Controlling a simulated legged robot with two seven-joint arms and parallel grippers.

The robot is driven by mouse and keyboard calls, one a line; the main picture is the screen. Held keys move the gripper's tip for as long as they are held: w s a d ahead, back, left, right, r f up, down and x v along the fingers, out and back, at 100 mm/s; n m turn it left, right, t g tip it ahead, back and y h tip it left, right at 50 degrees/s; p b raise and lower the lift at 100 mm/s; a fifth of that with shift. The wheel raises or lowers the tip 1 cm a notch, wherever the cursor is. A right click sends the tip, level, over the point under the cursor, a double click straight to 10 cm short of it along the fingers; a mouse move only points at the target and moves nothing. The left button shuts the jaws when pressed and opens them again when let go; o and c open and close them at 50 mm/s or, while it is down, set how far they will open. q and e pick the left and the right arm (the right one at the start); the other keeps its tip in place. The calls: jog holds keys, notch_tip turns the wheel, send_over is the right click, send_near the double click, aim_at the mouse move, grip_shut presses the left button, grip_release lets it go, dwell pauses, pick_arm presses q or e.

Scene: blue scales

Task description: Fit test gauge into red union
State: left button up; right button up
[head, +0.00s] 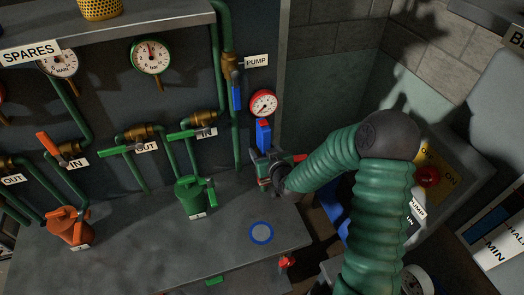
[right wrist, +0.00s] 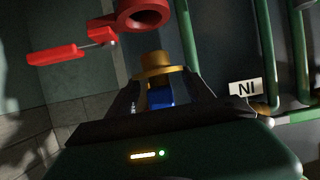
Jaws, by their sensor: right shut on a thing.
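The test gauge (head: 263,103) has a red rim and a white dial and stands upright above a blue block (head: 263,133). My right gripper (head: 265,155) is shut on that blue block. In the right wrist view, which is upside down, the block (right wrist: 160,96) shows between the fingers, with a brass fitting (right wrist: 155,62) projecting beyond them. The red union (right wrist: 143,15) shows as an open ring past the brass end, apparently apart from it. In the head view, my gripper partly hides the union. My left gripper is not in view.
A red lever (head: 298,157) sticks out beside the union. Green (head: 190,197) and orange (head: 69,227) valve bodies stand on the grey bench (head: 130,255). A blue ring (head: 261,233) marks a clear spot in front. Pipes line the back wall.

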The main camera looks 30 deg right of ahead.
jog(key=shift+s+d+f+b, duration=0.25)
jog(key=shift+f+b, duration=0.2)
jog(key=shift+f, duration=0.2)
jog(key=shift+s+d+f+b, duration=0.1)
jog(key=shift+d+f+b, duration=0.1)
jog(key=shift+f+b, duration=0.3)
jog(key=shift+f, duration=0.4)
jog(key=shift+w+a+f+b, duration=0.1)
jog(key=shift+a+b, duration=0.2)
jog(key=shift+a, duration=0.35)
jog(key=shift+d, duration=0.6)
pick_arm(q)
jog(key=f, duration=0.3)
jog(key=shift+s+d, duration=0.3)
pick_arm(e)
jog(key=shift+a, duration=0.15)
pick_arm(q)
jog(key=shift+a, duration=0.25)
pick_arm(e)
jog(key=shift+a, duration=0.3)
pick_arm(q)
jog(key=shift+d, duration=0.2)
pick_arm(e)
jog(key=shift+d, duration=0.25)
